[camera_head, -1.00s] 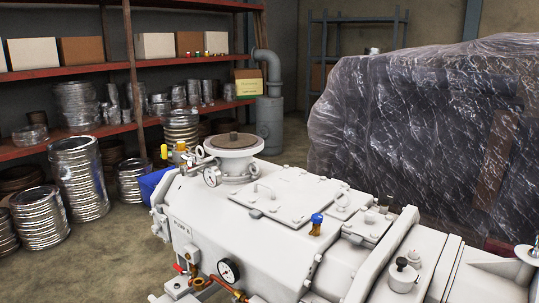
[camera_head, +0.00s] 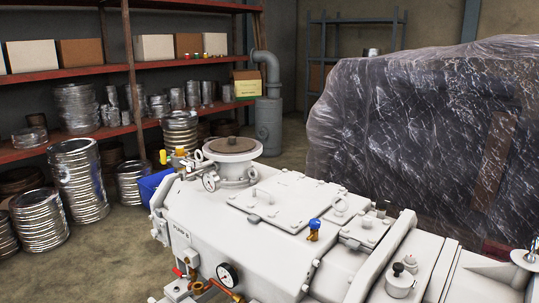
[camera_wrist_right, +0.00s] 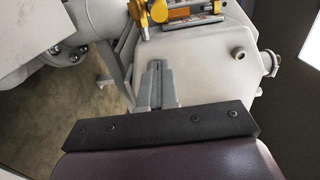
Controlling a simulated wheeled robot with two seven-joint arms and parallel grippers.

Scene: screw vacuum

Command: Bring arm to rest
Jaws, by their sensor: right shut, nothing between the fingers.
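My right gripper (camera_wrist_right: 157,82) shows in the right wrist view with its two grey fingers together and nothing between them. It points toward the white side of a machine (camera_wrist_right: 215,75), and I cannot tell how far apart they are. My arms and grippers are not visible in the head view. The white vacuum pump (camera_head: 290,235) fills the lower middle and right there. It carries a round flange (camera_head: 232,147), a pressure gauge (camera_head: 228,274) and a blue-capped brass fitting (camera_head: 314,229).
A plastic-wrapped bulky load (camera_head: 420,150) stands behind the pump. Red shelves (camera_head: 90,70) with boxes and metal parts line the left back, with stacks of metal rings (camera_head: 78,180) before them. Yellow fittings (camera_wrist_right: 160,10) sit at the top of the wrist view. Bare floor (camera_head: 100,255) shows at lower left.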

